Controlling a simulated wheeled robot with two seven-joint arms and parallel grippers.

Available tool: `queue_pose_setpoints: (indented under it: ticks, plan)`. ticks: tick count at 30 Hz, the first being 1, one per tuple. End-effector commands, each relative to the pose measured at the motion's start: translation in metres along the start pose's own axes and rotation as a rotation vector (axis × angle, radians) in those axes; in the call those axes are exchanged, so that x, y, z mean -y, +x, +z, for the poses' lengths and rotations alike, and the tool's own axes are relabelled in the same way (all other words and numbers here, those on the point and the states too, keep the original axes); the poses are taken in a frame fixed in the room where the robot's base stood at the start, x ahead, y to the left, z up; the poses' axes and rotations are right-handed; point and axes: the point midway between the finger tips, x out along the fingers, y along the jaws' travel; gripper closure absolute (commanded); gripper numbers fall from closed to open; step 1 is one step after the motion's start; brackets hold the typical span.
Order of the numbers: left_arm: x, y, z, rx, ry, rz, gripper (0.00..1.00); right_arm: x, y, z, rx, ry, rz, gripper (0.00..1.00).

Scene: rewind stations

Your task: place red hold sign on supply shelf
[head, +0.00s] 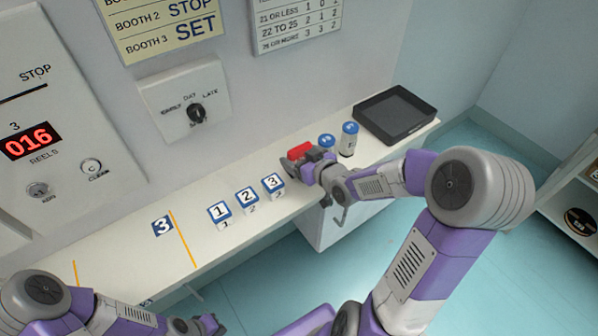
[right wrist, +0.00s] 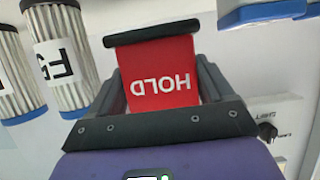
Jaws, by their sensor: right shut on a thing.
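The red hold sign (head: 300,151) is at my right gripper (head: 305,163), over the back part of the white bench. In the right wrist view the sign (right wrist: 158,75) sits between both fingers, its word HOLD upside down and a black bar along its top edge. The right gripper is shut on it. I cannot tell whether the sign touches the bench. My left gripper (head: 207,324) is low at the bottom edge of the head view, away from the sign; its jaw opening is unclear. A white shelf unit (head: 572,207) stands at the far right, partly cut off.
Two blue-topped canisters (head: 348,139) stand just right of the right gripper, near a black tray (head: 396,115). Numbered blue-and-white blocks (head: 246,197) line the bench to its left. A wall panel with a dial (head: 196,112) is behind. Open floor (head: 490,190) lies before the shelf unit.

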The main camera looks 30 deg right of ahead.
Motion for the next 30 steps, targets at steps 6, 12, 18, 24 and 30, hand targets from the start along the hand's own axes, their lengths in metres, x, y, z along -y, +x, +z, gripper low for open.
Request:
queue_pose_setpoints:
  ticks: [6,12,18,24,30]
  plan:
    - [0.004,0.011,-0.001,0.0,0.0,0.0,1.0,0.001,0.009,0.021,0.001,0.001,-0.001,0.53]
    - [0.007,0.019,-0.001,0.0,0.0,0.0,1.0,0.001,0.016,0.038,-0.001,0.0,0.0,0.53]
    - [0.007,0.018,-0.001,0.0,0.0,0.0,1.0,0.001,0.015,0.036,-0.002,-0.001,0.0,0.53]
    - [0.008,0.021,-0.001,0.0,0.0,0.0,1.0,0.0,0.017,0.039,-0.001,0.0,0.0,0.08]
    - [0.008,0.021,-0.001,0.0,0.0,0.0,1.0,0.0,0.017,0.039,-0.001,-0.001,0.0,0.0]
